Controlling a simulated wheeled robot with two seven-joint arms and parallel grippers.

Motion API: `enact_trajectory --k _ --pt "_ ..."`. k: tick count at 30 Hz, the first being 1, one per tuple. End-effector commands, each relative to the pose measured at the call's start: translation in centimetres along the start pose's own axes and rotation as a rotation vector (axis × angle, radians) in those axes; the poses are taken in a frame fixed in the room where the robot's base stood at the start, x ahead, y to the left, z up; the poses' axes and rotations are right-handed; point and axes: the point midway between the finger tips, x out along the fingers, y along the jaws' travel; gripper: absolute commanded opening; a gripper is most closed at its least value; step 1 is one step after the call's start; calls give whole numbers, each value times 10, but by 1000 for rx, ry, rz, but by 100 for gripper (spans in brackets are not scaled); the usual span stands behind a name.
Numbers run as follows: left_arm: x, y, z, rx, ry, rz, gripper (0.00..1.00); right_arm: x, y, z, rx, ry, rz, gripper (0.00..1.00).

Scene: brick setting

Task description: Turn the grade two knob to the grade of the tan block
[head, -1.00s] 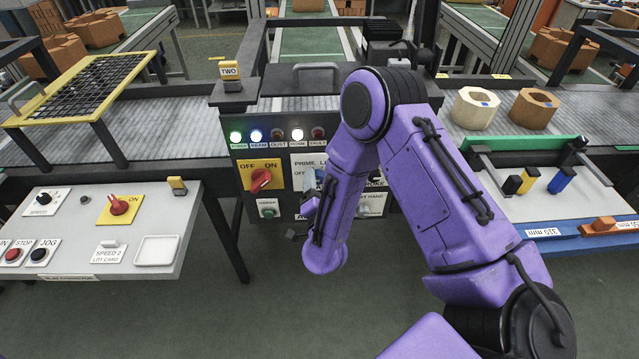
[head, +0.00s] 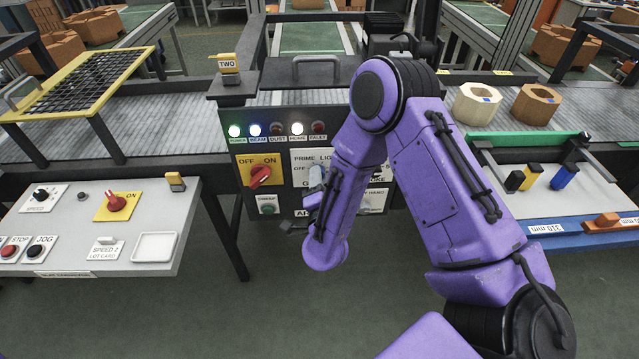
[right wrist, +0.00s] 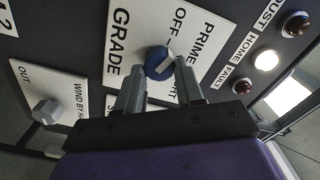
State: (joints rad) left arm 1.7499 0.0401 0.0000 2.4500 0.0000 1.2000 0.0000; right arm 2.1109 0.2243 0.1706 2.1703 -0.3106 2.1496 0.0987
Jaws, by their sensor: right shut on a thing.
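The grade plate (head: 299,163) is on the dark front panel of the station marked TWO, partly hidden by my right arm. In the right wrist view it is a white plate (right wrist: 194,20) lettered PRIME and GRADE, with a round blue knob (right wrist: 158,60) bearing a pale pointer mark. My right gripper (right wrist: 160,78) is shut on the knob, one grey finger on each side. In the head view the right gripper (head: 316,178) is mostly hidden. A tan block (head: 536,105), eight-sided with a hole, stands at the right beside a paler cream block (head: 477,105). My left gripper is out of view.
A red OFF/ON switch (head: 261,175) on yellow sits left of the grade plate. Indicator lamps (head: 276,129) run above. A control desk (head: 95,225) with several knobs stands left. A gauge tray (head: 545,195) stands right. The floor in front is clear.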

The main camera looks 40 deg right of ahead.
Motion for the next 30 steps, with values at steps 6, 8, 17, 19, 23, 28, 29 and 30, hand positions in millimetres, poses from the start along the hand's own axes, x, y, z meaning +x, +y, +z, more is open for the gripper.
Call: enact_trajectory --k 6,8,17,19,23,28,29,30 --pt "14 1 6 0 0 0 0 0 4 2 207 1 1 6" --pt "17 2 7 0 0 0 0 0 4 2 261 1 1 6" --pt "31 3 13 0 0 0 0 0 4 2 500 1 1 6" --pt "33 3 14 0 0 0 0 0 4 2 543 1 1 6" --pt "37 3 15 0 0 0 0 0 4 2 606 -1 1 6" --pt "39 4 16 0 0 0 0 0 4 2 660 -1 2 6" --pt "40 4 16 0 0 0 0 0 4 2 665 -1 2 6" --pt "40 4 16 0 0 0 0 0 4 2 672 -1 2 6"
